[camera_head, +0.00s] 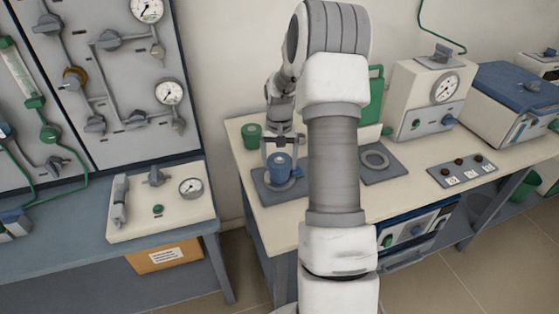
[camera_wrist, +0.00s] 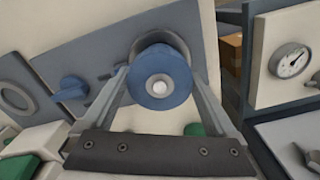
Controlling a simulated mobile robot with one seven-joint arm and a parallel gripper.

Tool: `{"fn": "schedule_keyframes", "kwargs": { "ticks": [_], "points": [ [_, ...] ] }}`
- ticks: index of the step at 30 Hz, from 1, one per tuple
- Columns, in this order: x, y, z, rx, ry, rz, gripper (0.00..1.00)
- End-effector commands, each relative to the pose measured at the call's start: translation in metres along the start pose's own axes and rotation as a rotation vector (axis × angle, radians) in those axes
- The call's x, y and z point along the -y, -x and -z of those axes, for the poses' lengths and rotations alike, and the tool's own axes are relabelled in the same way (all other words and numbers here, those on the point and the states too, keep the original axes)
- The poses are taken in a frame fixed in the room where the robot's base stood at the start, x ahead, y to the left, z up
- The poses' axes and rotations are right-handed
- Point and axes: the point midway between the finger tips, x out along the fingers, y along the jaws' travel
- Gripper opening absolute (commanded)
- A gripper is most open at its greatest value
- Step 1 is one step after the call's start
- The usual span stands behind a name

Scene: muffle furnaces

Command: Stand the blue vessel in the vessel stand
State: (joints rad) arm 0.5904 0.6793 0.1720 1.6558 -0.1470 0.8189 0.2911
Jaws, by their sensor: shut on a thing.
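The blue vessel (camera_head: 280,167) is upright between the fingers of my gripper (camera_head: 281,158), which is shut on it. It also shows in the wrist view (camera_wrist: 160,92), seen from its top end with a pale round centre. A grey plate with a light ring (camera_head: 270,197) lies directly beneath the vessel on the bench. In the wrist view the ring (camera_wrist: 180,40) shows behind the vessel. I cannot tell whether the vessel's base is inside the ring or just above it. A second grey plate with a ring (camera_head: 391,171) lies to the right, partly behind my arm.
A green vessel (camera_head: 251,136) stands at the bench's back left. A white gauge box (camera_head: 420,105) and a blue-lidded box (camera_head: 515,95) stand at the right. A small control plate (camera_head: 461,171) lies nearer the front. The bench's front left (camera_head: 280,228) is clear.

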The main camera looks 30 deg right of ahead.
Motion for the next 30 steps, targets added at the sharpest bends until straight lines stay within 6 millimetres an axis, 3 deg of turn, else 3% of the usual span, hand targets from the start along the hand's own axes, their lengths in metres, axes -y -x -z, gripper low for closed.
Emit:
{"fn": "schedule_keyframes", "kwargs": {
  "ticks": [1,2,10,14,30],
  "points": [
    [0.0,0.002,0.001,-0.003,0.0,0.0,0.0],
    [0.0,0.002,0.001,-0.003,0.0,0.0,0.98],
    [0.0,0.001,0.0,0.001,0.0,0.0,1.0],
    [0.0,0.011,0.001,-0.002,0.0,0.0,1.0],
    [0.0,0.135,0.001,-0.006,0.0,0.001,1.0]
  ]
}}
